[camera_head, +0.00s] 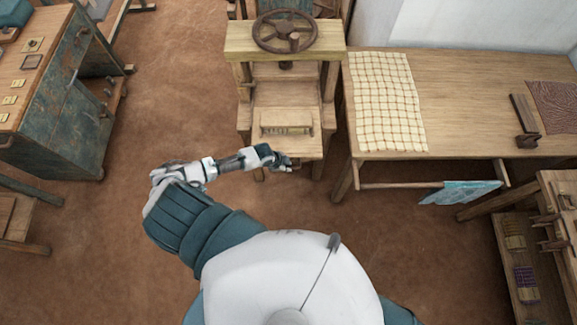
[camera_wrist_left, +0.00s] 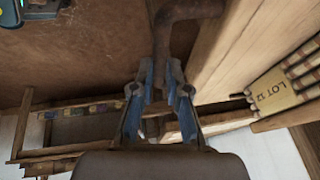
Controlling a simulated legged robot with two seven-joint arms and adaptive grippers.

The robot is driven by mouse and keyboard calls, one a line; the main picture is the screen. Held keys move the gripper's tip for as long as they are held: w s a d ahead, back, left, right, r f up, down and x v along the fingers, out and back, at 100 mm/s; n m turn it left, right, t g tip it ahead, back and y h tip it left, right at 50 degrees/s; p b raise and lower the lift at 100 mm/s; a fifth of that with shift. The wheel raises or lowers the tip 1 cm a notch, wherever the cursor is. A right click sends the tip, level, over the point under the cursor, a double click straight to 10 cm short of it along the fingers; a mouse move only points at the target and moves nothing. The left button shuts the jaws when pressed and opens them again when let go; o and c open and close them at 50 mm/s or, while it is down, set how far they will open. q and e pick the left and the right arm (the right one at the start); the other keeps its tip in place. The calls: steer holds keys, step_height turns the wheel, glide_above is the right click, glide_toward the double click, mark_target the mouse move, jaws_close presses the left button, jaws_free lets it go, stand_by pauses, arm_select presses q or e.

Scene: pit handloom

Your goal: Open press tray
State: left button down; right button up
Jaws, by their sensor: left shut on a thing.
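The wooden press (camera_head: 240,52) stands ahead of me with a dark handwheel (camera_head: 285,32) on its top beam. The press tray (camera_head: 308,148) is at its lower front, with a pale bundle (camera_head: 286,123) above it. My left gripper (camera_head: 286,163) is at the tray's front edge. In the left wrist view, the fingers of my left gripper (camera_wrist_left: 162,88) are closed around a brown handle (camera_wrist_left: 188,12) beside the wooden tray edge (camera_wrist_left: 225,45). The bundle marked LOT 12 (camera_wrist_left: 272,92) lies at the right there. My right gripper is out of view.
A wooden table (camera_head: 460,90) with a checked cloth (camera_head: 385,100) stands right of the press, with a blue cloth (camera_head: 458,192) hanging below. A worn blue-grey cabinet (camera_head: 60,115) is at the left. Brown floor (camera_head: 180,80) is clear between cabinet and press.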

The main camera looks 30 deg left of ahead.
arm_select(q)
steer(key=c, duration=1.2)
jaws_free()
steer(key=shift+s+a+f, duration=0.2)
steer(key=shift+a+f, duration=0.05)
steer(key=shift+a, duration=0.35)
steer(key=shift+r, duration=0.3)
steer(key=v, duration=1.1)
steer(key=shift+a+r, duration=0.15)
steer(key=shift+a, duration=0.2)
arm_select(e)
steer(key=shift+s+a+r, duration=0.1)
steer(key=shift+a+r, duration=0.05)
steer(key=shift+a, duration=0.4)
arm_select(q)
steer(key=shift+d, duration=0.3)
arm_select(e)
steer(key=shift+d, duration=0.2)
